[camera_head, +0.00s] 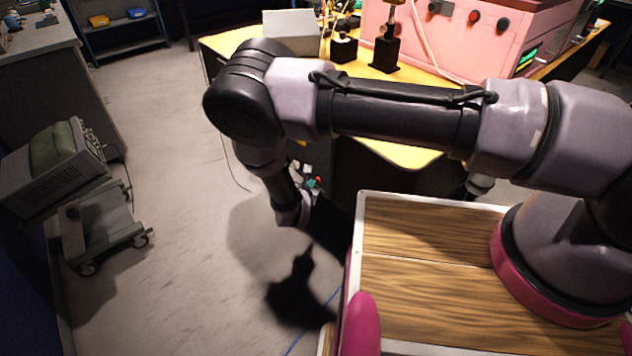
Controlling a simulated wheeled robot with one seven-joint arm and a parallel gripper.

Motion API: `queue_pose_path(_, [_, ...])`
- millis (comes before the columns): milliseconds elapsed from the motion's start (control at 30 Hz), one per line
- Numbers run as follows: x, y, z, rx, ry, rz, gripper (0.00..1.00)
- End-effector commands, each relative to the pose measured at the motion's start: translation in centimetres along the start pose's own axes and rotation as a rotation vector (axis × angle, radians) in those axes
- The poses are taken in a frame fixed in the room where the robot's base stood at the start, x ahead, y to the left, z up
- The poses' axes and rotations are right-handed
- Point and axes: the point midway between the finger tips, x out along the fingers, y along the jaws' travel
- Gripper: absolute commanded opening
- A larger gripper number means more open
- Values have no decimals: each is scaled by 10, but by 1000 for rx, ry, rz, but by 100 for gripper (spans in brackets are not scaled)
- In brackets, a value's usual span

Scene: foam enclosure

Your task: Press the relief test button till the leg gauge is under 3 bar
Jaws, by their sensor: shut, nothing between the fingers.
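My arm reaches from the right across the picture and bends down at the left. My gripper (322,226) is a dark shape below the wrist, beside the left edge of the wood-topped deck. It is shut and holds nothing; its fingers are hard to make out against the dark. A small cluster of red and green parts (314,182) shows just behind the wrist, too small to identify. A pink cabinet (455,40) at the top right carries red and dark buttons (474,17). I cannot tell which is the relief test button. No gauge can be made out.
A yellow-topped table (400,152) stands beyond the arm, with a grey box (291,30) and black stands (386,54) on it. A wheeled cart (98,232) and grey case (50,168) are at the left. The floor (165,130) between is largely clear.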

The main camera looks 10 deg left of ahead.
Motion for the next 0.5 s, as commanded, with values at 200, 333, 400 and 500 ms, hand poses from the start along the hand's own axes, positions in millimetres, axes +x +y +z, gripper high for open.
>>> queue_pose_path(200, [-8,6,-6,0,-1,0,0])
queue_pose_path(333, [-11,8,-8,0,0,0,0])
queue_pose_path(400, [-12,8,-8,0,0,0,0])
queue_pose_path(500, [-11,8,-8,0,0,0,0])
